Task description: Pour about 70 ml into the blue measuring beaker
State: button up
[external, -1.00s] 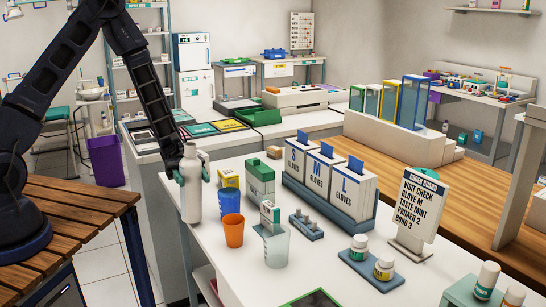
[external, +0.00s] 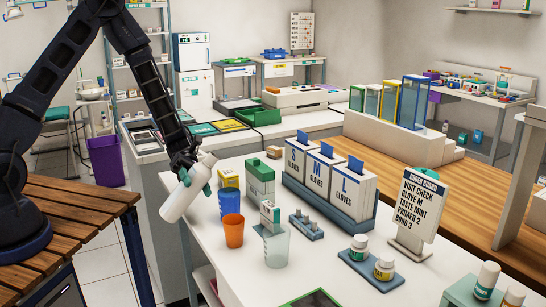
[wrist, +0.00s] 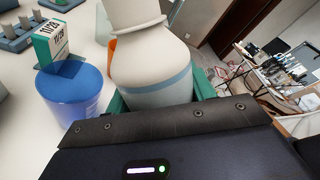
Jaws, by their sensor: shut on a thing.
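My gripper (external: 190,178) is shut on a white bottle (external: 181,203) at the left edge of the white counter. The bottle is tilted, its neck up and to the right, near the blue beaker. In the wrist view the bottle (wrist: 150,65) fills the middle, its neck pointing away. The blue measuring beaker (external: 230,205) stands upright on the counter, right of the bottle; it also shows in the wrist view (wrist: 70,95), left of the bottle. No stream of liquid is visible. The beaker's contents cannot be made out.
An orange cup (external: 234,233) and a clear beaker (external: 276,247) stand close in front of the blue beaker. The glove boxes (external: 330,185) are farther right.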

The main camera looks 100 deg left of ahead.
aim_at(191, 197)
jog(key=f+n, duration=0.1)
jog(key=s+f+n+g, duration=0.1)
jog(key=f+n, duration=0.1)
jog(key=shift+s+d+f+n, duration=0.2)
jog(key=shift+d+n, duration=0.1)
jog(key=shift+d, duration=0.05)
jog(key=shift+s+d+r+n+g+h, duration=0.1)
jog(key=shift+s+r+n+g+h, duration=0.15)
jog(key=shift+n+g, duration=0.35)
jog(key=shift+w+r+n, duration=0.4)
jog(key=shift+r+n, duration=0.25)
jog(key=shift+n, duration=0.15)
jog(key=shift+a, duration=0.2)
jog(key=shift+n+g+h, duration=0.25)
jog(key=shift+n+g, duration=0.25)
jog(key=shift+n, duration=0.1)
jog(key=shift+r, duration=0.15)
jog(key=shift+s+d+n, duration=0.1)
jog(key=shift+s+n, duration=0.15)
jog(key=shift+n, duration=0.05)
jog(key=shift+r+p, duration=0.25)
jog(key=shift+p, duration=0.1)
dwell(1.4)
